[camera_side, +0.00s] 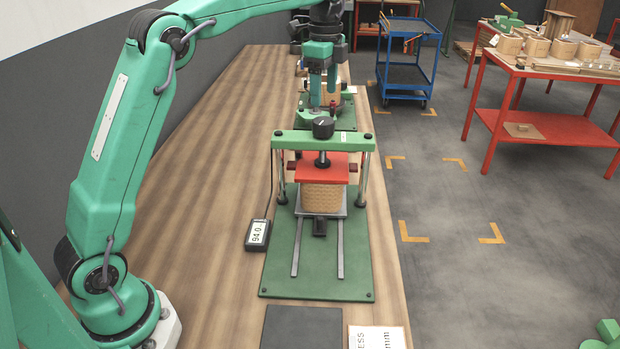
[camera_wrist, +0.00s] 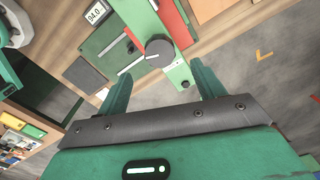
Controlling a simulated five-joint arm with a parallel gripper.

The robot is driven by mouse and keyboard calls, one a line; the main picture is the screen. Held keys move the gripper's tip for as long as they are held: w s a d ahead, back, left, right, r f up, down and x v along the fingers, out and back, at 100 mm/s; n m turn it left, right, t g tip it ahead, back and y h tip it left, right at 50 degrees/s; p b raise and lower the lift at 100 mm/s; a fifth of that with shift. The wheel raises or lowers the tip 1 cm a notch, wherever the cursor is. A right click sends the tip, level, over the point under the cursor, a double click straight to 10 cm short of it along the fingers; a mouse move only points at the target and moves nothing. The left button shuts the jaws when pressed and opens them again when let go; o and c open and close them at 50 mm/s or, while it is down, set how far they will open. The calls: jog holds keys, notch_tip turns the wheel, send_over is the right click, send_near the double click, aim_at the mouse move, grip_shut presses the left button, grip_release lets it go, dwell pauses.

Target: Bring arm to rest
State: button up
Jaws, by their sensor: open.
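My arm reaches over the bench, and my gripper (camera_side: 322,98) hangs fingers down behind the green press frame (camera_side: 290,144) in the side view. In the wrist view my gripper (camera_wrist: 158,84) has its two green fingers wide apart with nothing held between them. The press's black knob (camera_wrist: 159,53) and green crossbar lie beyond the fingers there. In the side view a tan coil block (camera_side: 322,198) sits on a grey plate under the red press plate (camera_side: 321,172). I cannot tell exactly how far the fingers are from the press.
A small display (camera_side: 257,235) left of the press reads about 94.0. A dark mat (camera_side: 301,328) and a white card (camera_side: 377,338) lie at the near end. The bench's left side is clear. A blue cart (camera_side: 404,74) and red table (camera_side: 545,132) stand right.

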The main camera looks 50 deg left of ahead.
jog(key=shift+r, duration=0.25)
jog(key=shift+s+r, duration=0.1)
jog(key=shift+s+d+r, duration=0.1)
jog(key=shift+s, duration=0.1)
jog(key=s+d+r+n+t, duration=0.15)
jog(key=s+n, duration=0.25)
jog(key=s, duration=0.4)
jog(key=s+d+r+n+t, duration=0.1)
jog(key=s+d+n+t, duration=0.15)
jog(key=s, duration=0.45)
jog(key=s+d+f+n+t, duration=0.1)
jog(key=s+f+n, duration=0.6)
jog(key=s, duration=0.8)
notch_tip(320, 180, down, 2)
jog(key=shift+d+f+t, duration=0.1)
jog(key=shift+d+t, duration=0.15)
jog(key=shift+t, duration=0.05)
